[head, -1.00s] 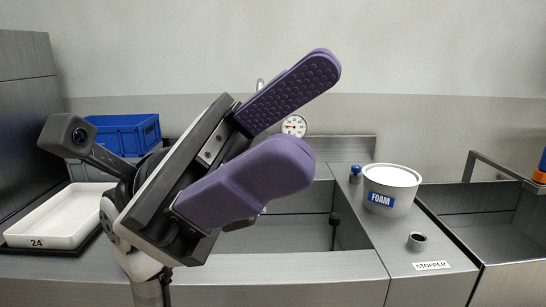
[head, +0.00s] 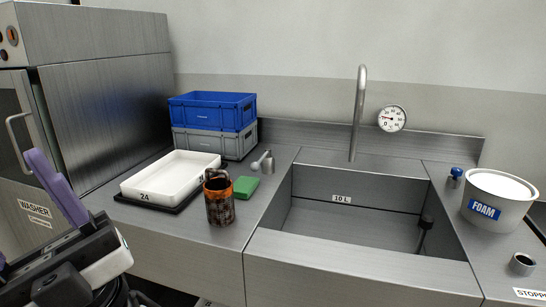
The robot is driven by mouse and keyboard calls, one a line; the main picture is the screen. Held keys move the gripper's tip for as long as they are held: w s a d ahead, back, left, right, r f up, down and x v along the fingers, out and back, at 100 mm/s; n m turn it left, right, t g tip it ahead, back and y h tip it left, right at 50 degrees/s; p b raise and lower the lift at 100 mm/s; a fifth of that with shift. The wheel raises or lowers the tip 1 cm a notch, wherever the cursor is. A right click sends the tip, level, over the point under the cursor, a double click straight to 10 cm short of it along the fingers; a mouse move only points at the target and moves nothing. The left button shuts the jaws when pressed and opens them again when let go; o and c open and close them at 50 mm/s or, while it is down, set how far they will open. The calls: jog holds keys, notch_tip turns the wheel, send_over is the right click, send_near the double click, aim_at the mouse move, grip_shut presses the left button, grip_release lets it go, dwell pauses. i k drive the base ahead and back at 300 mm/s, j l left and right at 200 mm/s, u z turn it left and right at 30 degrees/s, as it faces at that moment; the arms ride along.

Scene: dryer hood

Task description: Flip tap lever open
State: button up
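A tall grey spout (head: 358,115) rises behind the sink (head: 345,222). A short metal fitting with a lever and a pale rounded end (head: 264,162) stands on the counter left of the sink; its lever slants down to the left. A small blue-topped valve (head: 455,177) stands right of the sink. I cannot tell for certain which one is the tap lever. My gripper (head: 55,185) is at the lower left edge, far from these. One purple finger shows, and only a sliver of the other at the frame edge. They are spread apart with nothing seen between them.
An orange-and-black mesh cup (head: 219,200), green sponge (head: 246,187) and white tray (head: 171,176) are left of the sink. Blue (head: 212,110) and grey (head: 214,142) crates stand behind. A FOAM tub (head: 498,200) is at right, a washer (head: 95,95) at left. The sink front is clear.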

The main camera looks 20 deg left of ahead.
aim_at(255, 166)
jog(key=i+j+u, duration=0.4)
jog(key=i+u, duration=0.4)
jog(key=i, duration=0.5)
jog(key=j, duration=0.1)
